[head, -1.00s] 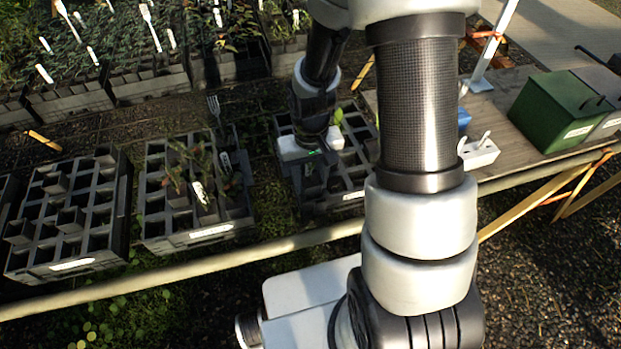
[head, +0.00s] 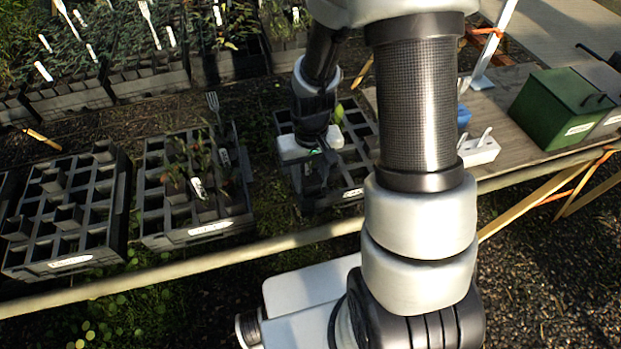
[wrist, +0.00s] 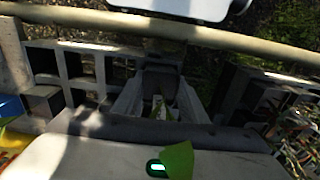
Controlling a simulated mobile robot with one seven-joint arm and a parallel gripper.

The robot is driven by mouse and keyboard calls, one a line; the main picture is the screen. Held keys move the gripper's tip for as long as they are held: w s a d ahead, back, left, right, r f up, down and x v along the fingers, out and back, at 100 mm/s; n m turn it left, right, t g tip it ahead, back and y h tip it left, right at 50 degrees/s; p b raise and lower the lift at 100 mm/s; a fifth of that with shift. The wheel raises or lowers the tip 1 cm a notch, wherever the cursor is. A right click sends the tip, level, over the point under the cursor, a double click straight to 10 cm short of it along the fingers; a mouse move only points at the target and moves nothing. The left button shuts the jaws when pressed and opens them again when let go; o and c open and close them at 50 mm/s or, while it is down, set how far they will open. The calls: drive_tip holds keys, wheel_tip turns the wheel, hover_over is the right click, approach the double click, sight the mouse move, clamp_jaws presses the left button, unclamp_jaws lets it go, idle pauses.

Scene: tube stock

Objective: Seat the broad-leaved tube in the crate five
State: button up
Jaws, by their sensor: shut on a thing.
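My gripper (head: 320,182) is at the right-hand dark crate (head: 352,197) in the head view, low over its front left part. The wrist view shows my gripper (wrist: 158,108) shut on a dark tube (wrist: 160,82) between its fingers. A pale label and some green show at the tube's top. A broad green leaf (wrist: 180,160) lies close to the camera in the wrist view; a leaf (head: 339,113) also shows behind my wrist in the head view. The tube's lower end is hidden, so I cannot tell whether it is in a cell. The crate's label is unreadable.
A left crate (head: 75,262) holds several dark tubes. A pale rail (head: 150,282) runs along the front. A green box (head: 560,110) and a white holder (head: 480,150) stand right.

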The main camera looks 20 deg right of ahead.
drive_tip(key=shift+s+f, duration=0.15)
drive_tip(key=shift+f, duration=0.25)
drive_tip(key=o, duration=1.2)
drive_tip(key=shift+c, duration=0.2)
drive_tip(key=shift+r, duration=0.25)
drive_tip(key=shift+o, duration=0.5)
wheel_tip(320, 180, up, 18)
drive_tip(key=p, duration=0.3)
drive_tip(key=shift+f, duration=0.15)
